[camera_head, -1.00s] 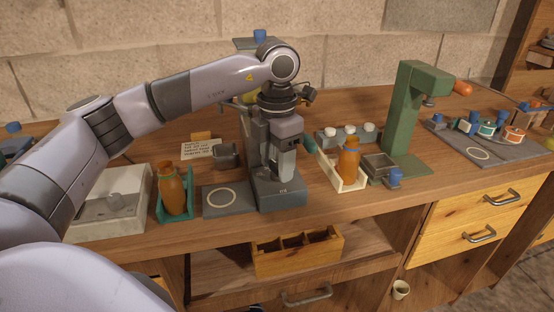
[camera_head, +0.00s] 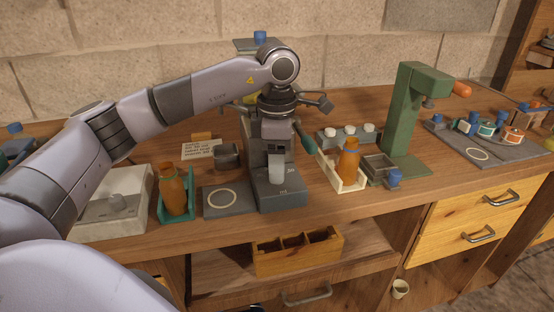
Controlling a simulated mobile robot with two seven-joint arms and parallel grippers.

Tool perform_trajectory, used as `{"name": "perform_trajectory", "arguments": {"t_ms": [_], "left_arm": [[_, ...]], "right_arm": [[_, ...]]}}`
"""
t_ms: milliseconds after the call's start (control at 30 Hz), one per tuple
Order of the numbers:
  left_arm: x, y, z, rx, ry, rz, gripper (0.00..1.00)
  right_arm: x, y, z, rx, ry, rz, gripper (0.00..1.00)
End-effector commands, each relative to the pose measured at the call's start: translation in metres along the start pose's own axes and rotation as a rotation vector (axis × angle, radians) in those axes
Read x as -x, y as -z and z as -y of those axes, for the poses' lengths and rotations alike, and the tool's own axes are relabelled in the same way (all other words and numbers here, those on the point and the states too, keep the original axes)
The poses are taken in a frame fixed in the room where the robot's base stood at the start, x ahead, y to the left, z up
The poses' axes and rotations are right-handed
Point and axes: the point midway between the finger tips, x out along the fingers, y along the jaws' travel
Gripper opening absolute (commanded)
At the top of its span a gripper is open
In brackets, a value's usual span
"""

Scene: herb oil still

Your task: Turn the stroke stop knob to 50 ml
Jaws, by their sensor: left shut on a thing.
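The grey dosing stand (camera_head: 282,194) is upright near the middle of the bench, with a teal-handled lever (camera_head: 306,139) on its right side. My left gripper (camera_head: 277,172) is in front of the stand's upper body, pointing down. It is shut on what looks like the stroke stop knob, which the hand and fingers hide. Small markings show on the stand but are too small to read, so the knob's setting cannot be told. My right gripper is out of view.
Left of the stand are a ring-marked plate (camera_head: 206,208) and an amber bottle (camera_head: 172,188) in a teal holder. Right are another amber bottle (camera_head: 348,162) in a cream tray and a green press (camera_head: 402,115). An open wooden box (camera_head: 299,260) is below.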

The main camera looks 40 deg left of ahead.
Motion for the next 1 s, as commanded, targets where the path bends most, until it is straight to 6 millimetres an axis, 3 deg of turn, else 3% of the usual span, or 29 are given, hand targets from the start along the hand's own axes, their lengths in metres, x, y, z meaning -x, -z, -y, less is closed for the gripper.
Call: {"name": "perform_trajectory", "arguments": {"t_ms": [600, 1000], "left_arm": [[0.0010, -0.0005, -0.0010, -0.564, -0.001, 0.002, 0.23], [0.0012, -0.0010, -0.0014, -0.780, -0.002, 0.002, 0.23]], "right_arm": [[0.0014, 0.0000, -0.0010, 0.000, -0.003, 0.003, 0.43], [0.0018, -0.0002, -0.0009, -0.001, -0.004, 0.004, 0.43]]}}
